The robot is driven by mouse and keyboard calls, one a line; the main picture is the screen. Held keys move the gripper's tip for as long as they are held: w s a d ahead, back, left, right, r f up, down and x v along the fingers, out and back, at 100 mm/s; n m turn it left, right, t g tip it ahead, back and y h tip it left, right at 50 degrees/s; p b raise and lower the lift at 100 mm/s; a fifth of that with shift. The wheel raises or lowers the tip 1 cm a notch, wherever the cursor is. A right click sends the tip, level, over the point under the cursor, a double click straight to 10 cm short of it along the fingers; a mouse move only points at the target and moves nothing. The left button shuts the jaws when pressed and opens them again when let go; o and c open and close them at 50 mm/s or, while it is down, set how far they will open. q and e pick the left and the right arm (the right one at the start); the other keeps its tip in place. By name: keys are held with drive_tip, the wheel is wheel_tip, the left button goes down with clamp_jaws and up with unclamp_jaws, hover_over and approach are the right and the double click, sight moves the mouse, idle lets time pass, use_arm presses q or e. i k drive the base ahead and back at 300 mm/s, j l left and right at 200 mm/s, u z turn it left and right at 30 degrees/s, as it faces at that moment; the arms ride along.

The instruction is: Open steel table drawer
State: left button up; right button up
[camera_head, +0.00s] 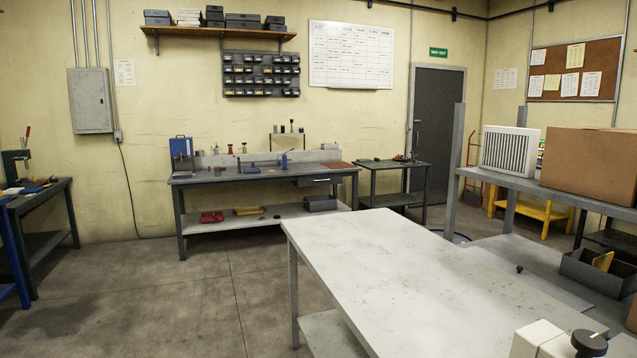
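The dark steel table (245,178) stands against the back wall, left of centre. Its drawer (318,181) hangs under the right end of the top, and the front looks shut or nearly so at this distance. A small pale handle or label shows on the drawer front. Neither of my grippers is in view, so their hold and position cannot be seen.
A large pale table (390,265) fills the foreground right of centre. A shelf with a cardboard box (590,165) stands at the right. Open concrete floor (170,290) lies before the steel table.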

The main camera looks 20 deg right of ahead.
sight(332, 178)
drive_tip(key=i+j+u, duration=0.1)
drive_tip(key=i, duration=0.6)
drive_tip(key=i+z, duration=0.2)
drive_tip(key=i, duration=3.5)
drive_tip(key=i+z, duration=0.1)
drive_tip(key=i, duration=0.5)
drive_tip(key=i+j+z, duration=0.1)
drive_tip(key=i, duration=0.5)
drive_tip(key=i+j+z, duration=0.1)
drive_tip(key=i+j, duration=0.15)
drive_tip(key=i, duration=0.35)
drive_tip(key=i+l+z, duration=0.2)
drive_tip(key=z, duration=0.25)
drive_tip(key=i+z, duration=0.75)
drive_tip(key=z, duration=0.15)
drive_tip(key=i+j+z, duration=0.25)
drive_tip(key=z, duration=0.2)
drive_tip(key=i+l+z, duration=0.1)
drive_tip(key=i, duration=0.75)
drive_tip(key=i+l, duration=0.1)
drive_tip(key=i, duration=0.8)
drive_tip(key=l+z, duration=0.05)
